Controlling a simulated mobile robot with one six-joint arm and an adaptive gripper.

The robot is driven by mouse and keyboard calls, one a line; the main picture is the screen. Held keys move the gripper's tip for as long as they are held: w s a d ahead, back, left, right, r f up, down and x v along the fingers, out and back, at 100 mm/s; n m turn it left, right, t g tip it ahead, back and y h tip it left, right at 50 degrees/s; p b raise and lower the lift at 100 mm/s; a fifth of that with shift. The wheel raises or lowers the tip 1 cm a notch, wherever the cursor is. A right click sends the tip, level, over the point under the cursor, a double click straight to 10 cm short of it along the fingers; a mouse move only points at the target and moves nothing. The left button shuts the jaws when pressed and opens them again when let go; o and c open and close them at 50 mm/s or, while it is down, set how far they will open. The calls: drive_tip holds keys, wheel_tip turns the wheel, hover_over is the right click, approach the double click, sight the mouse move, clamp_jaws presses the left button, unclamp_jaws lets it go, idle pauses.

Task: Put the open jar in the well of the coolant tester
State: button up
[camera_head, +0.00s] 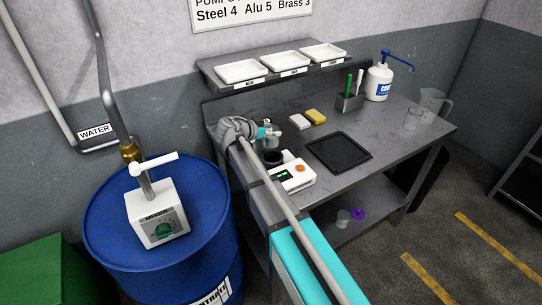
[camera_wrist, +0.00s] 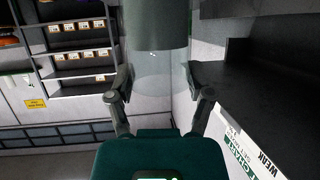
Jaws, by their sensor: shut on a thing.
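My gripper (camera_wrist: 158,80) is shut on a clear jar (camera_wrist: 153,64), with one finger on each side of it in the wrist view. A dark green part shows at the jar's upper end in that view; I cannot tell if it is liquid. In the head view my gripper (camera_head: 272,132) is above the bench's left end, and the jar is hard to make out there. The coolant tester (camera_head: 296,180) is a white box with green display and orange button. Its dark round well (camera_head: 272,157) lies just below my gripper in that picture; the height between them is unclear.
A black tray (camera_head: 339,153) lies right of the tester. Sponges (camera_head: 316,116), a pen holder (camera_head: 349,103), a pump bottle (camera_head: 379,84) and clear jugs (camera_head: 433,102) stand behind. A purple lid (camera_head: 359,213) lies on the lower shelf. A blue drum (camera_head: 100,220) stands left.

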sight(267, 143)
drive_tip(key=shift+f+b, duration=2.55)
drive_tip(key=shift+f, duration=0.25)
drive_tip(key=shift+f, duration=0.1)
drive_tip(key=shift+f+b, duration=1.75)
drive_tip(key=shift+b, duration=0.1)
drive_tip(key=shift+f, duration=0.2)
drive_tip(key=o, duration=1.1)
drive_tip(key=shift+r, duration=0.1)
drive_tip(key=shift+r, duration=0.1)
